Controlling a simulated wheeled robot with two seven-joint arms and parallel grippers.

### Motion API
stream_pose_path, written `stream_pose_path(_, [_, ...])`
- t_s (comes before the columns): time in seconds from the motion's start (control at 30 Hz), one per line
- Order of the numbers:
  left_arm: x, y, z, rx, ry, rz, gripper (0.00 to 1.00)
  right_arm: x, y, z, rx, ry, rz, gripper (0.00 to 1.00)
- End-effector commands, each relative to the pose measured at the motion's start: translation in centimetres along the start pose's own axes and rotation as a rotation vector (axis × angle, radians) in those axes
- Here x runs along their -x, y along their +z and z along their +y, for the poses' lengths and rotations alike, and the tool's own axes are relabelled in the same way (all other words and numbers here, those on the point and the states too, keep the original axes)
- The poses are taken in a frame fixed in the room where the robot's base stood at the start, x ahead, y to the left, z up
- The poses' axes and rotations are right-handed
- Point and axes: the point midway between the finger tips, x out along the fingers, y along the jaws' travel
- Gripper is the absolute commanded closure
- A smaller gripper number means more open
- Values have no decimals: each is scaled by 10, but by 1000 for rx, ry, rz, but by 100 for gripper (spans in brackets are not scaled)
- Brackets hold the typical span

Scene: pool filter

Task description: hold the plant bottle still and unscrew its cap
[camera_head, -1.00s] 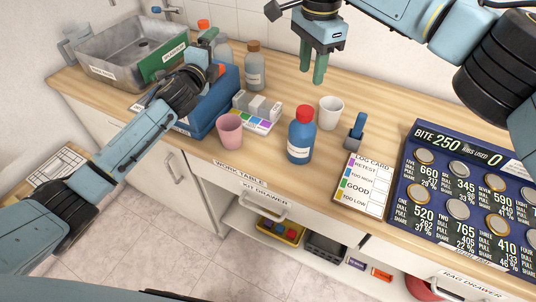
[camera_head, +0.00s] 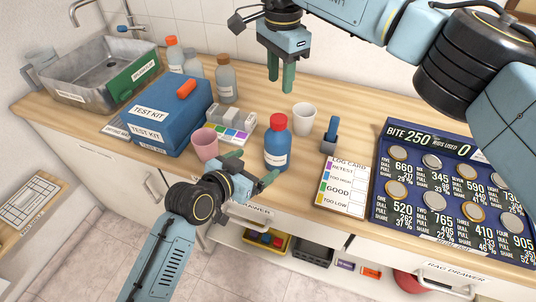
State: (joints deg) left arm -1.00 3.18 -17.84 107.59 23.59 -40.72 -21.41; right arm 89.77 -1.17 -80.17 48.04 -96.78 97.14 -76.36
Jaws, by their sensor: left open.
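A blue bottle (camera_head: 277,147) with a red cap (camera_head: 278,121) stands upright near the worktable's front edge; its label is too small to read. My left gripper (camera_head: 255,169) is open and empty, low at the bottle's left front side, with its fingers pointing toward it. I cannot tell whether a finger touches the bottle. My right gripper (camera_head: 281,84) hangs with its fingers pointing down, behind and above the bottle. Its fingers are apart with nothing between them.
A pink cup (camera_head: 204,144) stands just left of the bottle, close to my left gripper. A white cup (camera_head: 304,119), a blue-handled tool (camera_head: 331,133) and a log card (camera_head: 343,187) are to its right. The blue test kit box (camera_head: 171,116) and several other bottles stand at left.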

Motion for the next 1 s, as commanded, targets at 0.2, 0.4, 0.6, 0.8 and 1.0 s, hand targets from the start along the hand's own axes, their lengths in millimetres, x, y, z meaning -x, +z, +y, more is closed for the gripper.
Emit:
stream_pose_path(0.2, [-40,-1,0,-1,0,0,11,0,0,0,0,0,0,64])
stream_pose_path(0.4, [-72,-1,0,-1,0,1,11,0,0,0,0,0,0,64])
stream_pose_path(0.6, [-96,-1,0,-4,-1,0,11,0,0,0,0,0,0,64])
stream_pose_path(0.8, [-107,0,0,-3,0,0,11,0,0,0,0,0,0,64])
stream_pose_path(1.0, [-109,0,0,-4,-1,1,11,0,0,0,0,0,0,64])
